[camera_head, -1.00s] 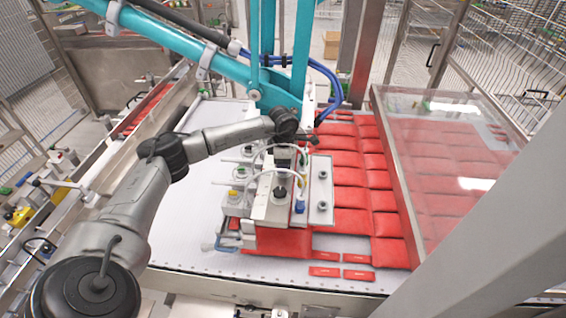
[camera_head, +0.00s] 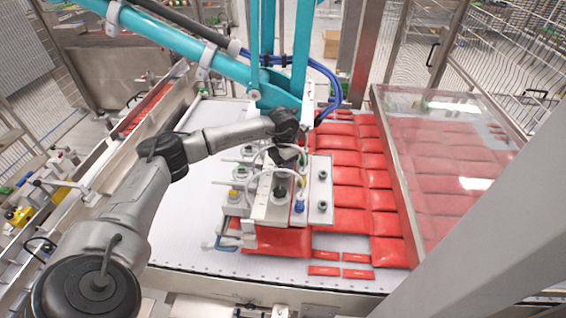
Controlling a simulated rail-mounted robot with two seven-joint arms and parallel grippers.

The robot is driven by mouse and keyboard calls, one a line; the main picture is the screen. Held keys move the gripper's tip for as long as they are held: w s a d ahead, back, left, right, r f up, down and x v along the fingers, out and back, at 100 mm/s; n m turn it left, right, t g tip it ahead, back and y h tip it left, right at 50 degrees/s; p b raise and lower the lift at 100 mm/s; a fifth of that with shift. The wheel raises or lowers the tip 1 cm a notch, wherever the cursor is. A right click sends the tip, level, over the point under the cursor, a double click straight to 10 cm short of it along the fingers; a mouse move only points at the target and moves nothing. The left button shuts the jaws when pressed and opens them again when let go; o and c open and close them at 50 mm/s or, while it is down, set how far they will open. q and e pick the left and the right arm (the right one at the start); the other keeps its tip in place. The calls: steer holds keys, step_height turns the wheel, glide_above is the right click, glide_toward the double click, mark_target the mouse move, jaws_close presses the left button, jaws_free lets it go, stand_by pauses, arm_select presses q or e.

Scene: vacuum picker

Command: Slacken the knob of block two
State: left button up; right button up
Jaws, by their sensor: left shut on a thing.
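The vacuum picker head (camera_head: 268,208) hangs at the end of the teal arm, over the red packs. It carries several grey blocks with rods on its left side and a plate with bolts (camera_head: 321,190) on its right. A black knob (camera_head: 281,191) stands on the near part of the head, clear of my gripper. My left gripper (camera_head: 285,157) points down at the far part of the head, shut on what looks like another knob there. The fingers and the held knob are small and dark, and mostly hidden. I cannot read block numbers. My right gripper is not in view.
Rows of red packs (camera_head: 347,190) lie on the white conveyor (camera_head: 185,228) right of and under the head. Blue hoses (camera_head: 330,75) and the teal arm (camera_head: 175,45) stand close behind my left wrist. A clear cover (camera_head: 455,150) closes the right side.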

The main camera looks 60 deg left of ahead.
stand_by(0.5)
arm_select(q)
steer(key=o, duration=0.9)
steer(key=shift+r+b, duration=1)
steer(key=shift+r, duration=5.95)
